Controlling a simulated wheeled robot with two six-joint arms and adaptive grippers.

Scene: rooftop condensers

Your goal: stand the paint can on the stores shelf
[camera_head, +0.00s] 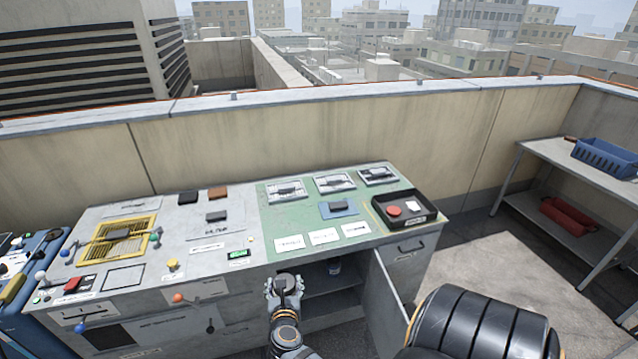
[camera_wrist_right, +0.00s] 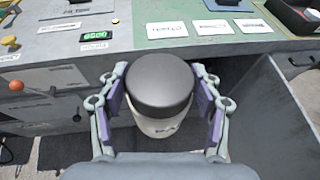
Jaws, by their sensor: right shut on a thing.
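The paint can (camera_wrist_right: 162,88) is pale with a dark grey lid and seems upright in the right wrist view. My right gripper (camera_wrist_right: 162,105) is shut on its sides. In the head view the right gripper (camera_head: 287,285) holds the can in front of the bench, at the left edge of an open cupboard; only the dark lid (camera_head: 289,284) shows clearly there. Inside the cupboard is a shelf (camera_head: 325,282) with a small can-like thing (camera_head: 335,268) on it. I cannot tell whether this is the stores shelf. My left gripper is not in view.
The cupboard door (camera_head: 388,300) stands open to the right of the opening. The bench top (camera_head: 240,225) carries panels, a black tray (camera_head: 432,217) and switches. At the right, a metal rack (camera_head: 545,150) holds a blue crate (camera_head: 605,158) and a red tray (camera_head: 568,217).

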